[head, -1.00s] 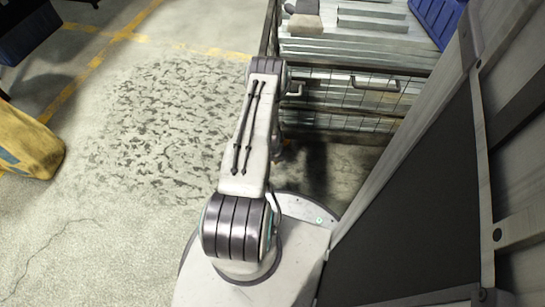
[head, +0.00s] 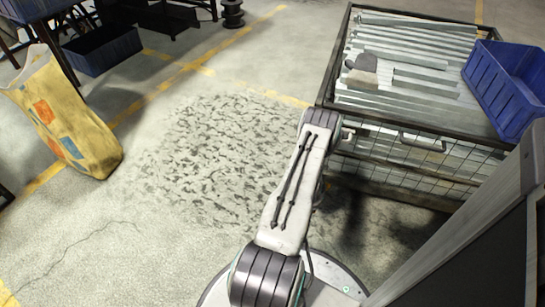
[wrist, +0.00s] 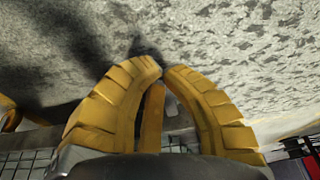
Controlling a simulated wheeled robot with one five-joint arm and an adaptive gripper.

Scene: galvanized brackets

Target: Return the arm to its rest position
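My arm (head: 297,180) shows in the head view, rising from my base and reaching towards the wire-sided crate. My gripper (wrist: 163,71) shows in the wrist view with its two yellow ribbed fingers curved together, tips almost touching. Nothing is held between the tips. Beyond them is speckled concrete floor. In the head view the gripper is hidden behind the arm.
A wire-sided crate (head: 411,145) of galvanized metal strips stands right of my arm, with a blue bin (head: 507,88) on it. A yellow bag (head: 68,115) stands at left near a dark blue bin (head: 103,50). The stained floor (head: 215,160) between is clear.

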